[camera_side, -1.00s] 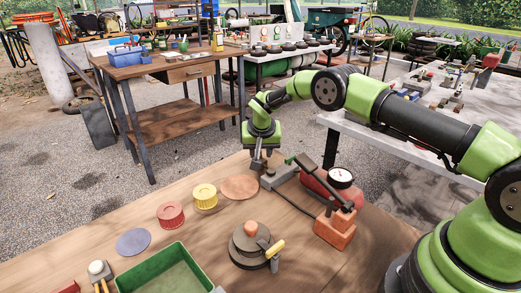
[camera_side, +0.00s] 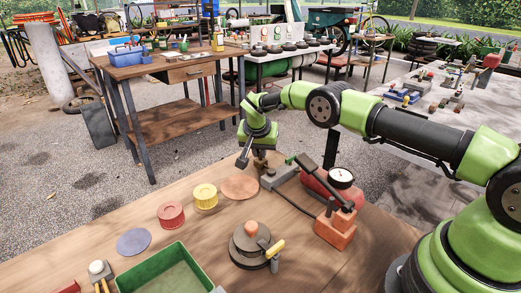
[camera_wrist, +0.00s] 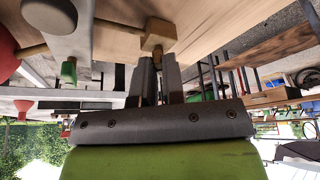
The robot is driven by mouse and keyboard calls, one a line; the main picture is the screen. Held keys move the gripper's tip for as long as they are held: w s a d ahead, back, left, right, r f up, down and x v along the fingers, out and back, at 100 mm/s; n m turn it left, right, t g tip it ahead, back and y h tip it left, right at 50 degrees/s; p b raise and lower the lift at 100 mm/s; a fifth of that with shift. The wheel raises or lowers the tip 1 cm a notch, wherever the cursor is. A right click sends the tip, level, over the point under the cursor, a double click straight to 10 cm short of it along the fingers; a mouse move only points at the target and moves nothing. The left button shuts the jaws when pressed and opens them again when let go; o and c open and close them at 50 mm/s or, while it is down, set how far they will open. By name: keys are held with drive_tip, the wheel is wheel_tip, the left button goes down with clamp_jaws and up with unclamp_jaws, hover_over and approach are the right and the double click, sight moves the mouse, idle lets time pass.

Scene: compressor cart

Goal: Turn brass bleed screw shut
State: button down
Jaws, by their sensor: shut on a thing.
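The brass bleed screw (camera_wrist: 158,36) shows in the wrist view as a tan block-shaped head on a thin stem. In the side view my gripper (camera_side: 253,163) is low at the table's far edge, just left of the grey fitting on the red compressor part (camera_side: 318,186). Its fingers are turned, with one reaching down to the left. The screw is small and mostly hidden by the fingers there.
A round gauge (camera_side: 340,178) and a dark lever (camera_side: 308,166) stand right of my gripper. A copper disc (camera_side: 240,187), yellow spool (camera_side: 205,196), red spool (camera_side: 171,214) and green tray (camera_side: 166,272) lie nearer. The wrist view shows a grey cylinder (camera_wrist: 58,26) beside the screw.

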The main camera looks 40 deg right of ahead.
drive_tip(key=c, duration=1.2)
unclamp_jaws()
drive_tip(key=shift+r, duration=0.1)
drive_tip(key=v, duration=0.9)
drive_tip(key=shift+s+a+r, duration=0.15)
drive_tip(key=shift+r, duration=0.15)
drive_tip(key=shift+o, duration=0.4)
